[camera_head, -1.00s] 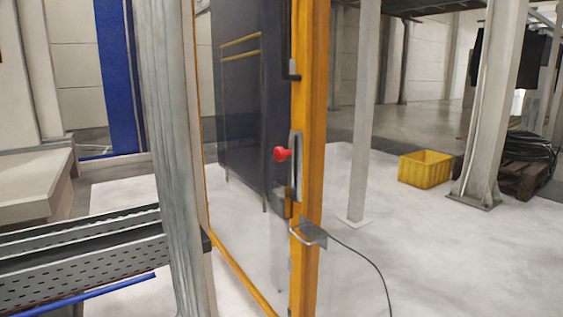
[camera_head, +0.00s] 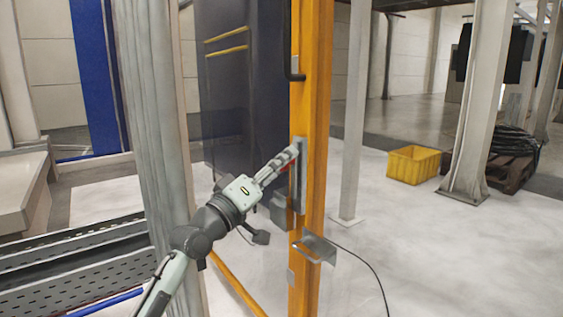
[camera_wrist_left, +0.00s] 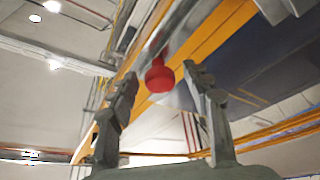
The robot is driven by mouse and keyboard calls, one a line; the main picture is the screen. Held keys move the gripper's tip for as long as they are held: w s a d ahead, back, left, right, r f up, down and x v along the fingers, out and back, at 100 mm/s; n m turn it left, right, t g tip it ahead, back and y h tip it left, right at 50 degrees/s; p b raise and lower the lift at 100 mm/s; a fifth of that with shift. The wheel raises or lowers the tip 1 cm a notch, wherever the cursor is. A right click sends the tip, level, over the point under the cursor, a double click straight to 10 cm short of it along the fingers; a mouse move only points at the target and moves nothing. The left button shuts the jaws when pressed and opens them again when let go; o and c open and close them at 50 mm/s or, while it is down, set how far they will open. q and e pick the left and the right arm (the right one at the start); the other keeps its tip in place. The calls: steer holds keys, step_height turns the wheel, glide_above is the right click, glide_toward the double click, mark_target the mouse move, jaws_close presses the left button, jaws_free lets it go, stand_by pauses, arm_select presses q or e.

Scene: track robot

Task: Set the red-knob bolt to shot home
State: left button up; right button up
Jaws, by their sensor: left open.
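The red knob (camera_wrist_left: 159,77) of the bolt shows in the left wrist view between the two open fingers of my left gripper (camera_wrist_left: 158,95), near their tips. I cannot tell whether a finger touches it. In the head view my left gripper (camera_head: 284,164) reaches up to the bolt's grey plate (camera_head: 302,175) on the orange post (camera_head: 312,120). The gripper covers most of the knob there, and only a sliver of red shows. How far the bolt is slid is hidden. My right gripper is not in view.
A metal bracket with a handle (camera_head: 315,247) sticks out from the post below the bolt, with a black cable trailing from it. A dark handle (camera_head: 293,70) is above. A grey column (camera_head: 158,130) stands close left. A yellow crate (camera_head: 413,165) lies on open floor to the right.

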arm_select(q)
steer(key=shift+w+d+r, duration=0.1)
steer(key=shift+w+d, duration=0.15)
jaws_close()
steer(key=shift+f, duration=0.4)
step_height(320, 180, down, 5)
steer(key=b, duration=0.3)
steer(key=shift+r, duration=0.1)
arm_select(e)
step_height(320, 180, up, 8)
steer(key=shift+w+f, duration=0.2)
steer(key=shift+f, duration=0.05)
